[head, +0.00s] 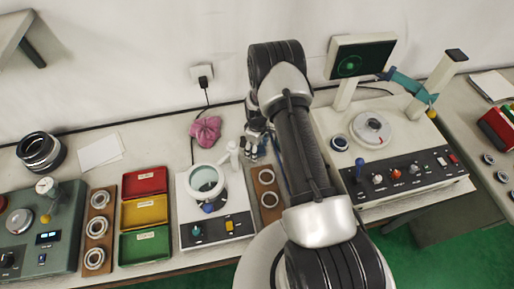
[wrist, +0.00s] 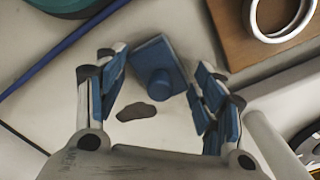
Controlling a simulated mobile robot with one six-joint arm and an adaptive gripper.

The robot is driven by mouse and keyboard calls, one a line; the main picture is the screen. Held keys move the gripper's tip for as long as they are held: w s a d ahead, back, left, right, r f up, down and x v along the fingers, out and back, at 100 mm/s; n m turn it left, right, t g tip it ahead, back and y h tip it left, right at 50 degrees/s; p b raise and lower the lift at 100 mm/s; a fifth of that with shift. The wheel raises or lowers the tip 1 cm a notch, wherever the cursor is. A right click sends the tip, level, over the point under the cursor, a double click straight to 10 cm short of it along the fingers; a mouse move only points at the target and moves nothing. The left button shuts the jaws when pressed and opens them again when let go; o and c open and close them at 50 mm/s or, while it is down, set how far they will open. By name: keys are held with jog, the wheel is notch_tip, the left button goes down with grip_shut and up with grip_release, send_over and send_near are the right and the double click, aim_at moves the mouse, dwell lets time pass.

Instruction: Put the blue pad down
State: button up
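The blue pad (wrist: 150,55), a small square block with a round knob on top, appears in the wrist view between and just beyond my fingertips. It seems to lie flat on the pale bench, turned a little. My gripper (wrist: 163,75) is open, its blue-lined fingers on either side of the pad with visible gaps. In the head view my gripper (head: 256,146) is low over the bench, right of the magnifier station; the pad cannot be made out there, and my arm hides part of that area.
A dark stain (wrist: 145,110) lies beside the pad. A wooden board (wrist: 230,25) with a metal ring (wrist: 275,18) is close on the right, and a blue rod (wrist: 60,50) is on the left. The magnifier station (head: 215,225) and a pink cloth (head: 206,131) stand near.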

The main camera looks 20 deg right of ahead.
jog(key=o, duration=0.4)
jog(key=shift+c, duration=0.2)
jog(key=s+a+r+m+t+p, duration=0.1)
jog(key=s+a+r, duration=0.1)
jog(key=r, duration=1)
jog(key=s+a+r+m, duration=0.1)
jog(key=s+a+r, duration=0.1)
jog(key=r, duration=1.1)
jog(key=s+a+r+m+t+p, duration=0.1)
jog(key=s+r, duration=0.1)
jog(key=r, duration=1)
jog(key=s+a+r+m+t, duration=0.1)
jog(key=s+r, duration=0.4)
jog(key=s, duration=0.6)
jog(key=s+a+r+m+t, duration=0.1)
jog(key=s+a+r+m, duration=0.2)
jog(key=s, duration=0.9)
notch_tip(320, 180, up, 3)
jog(key=shift+a+r+t, duration=0.1)
jog(key=shift+a+t, duration=0.2)
jog(key=shift+a, duration=0.5)
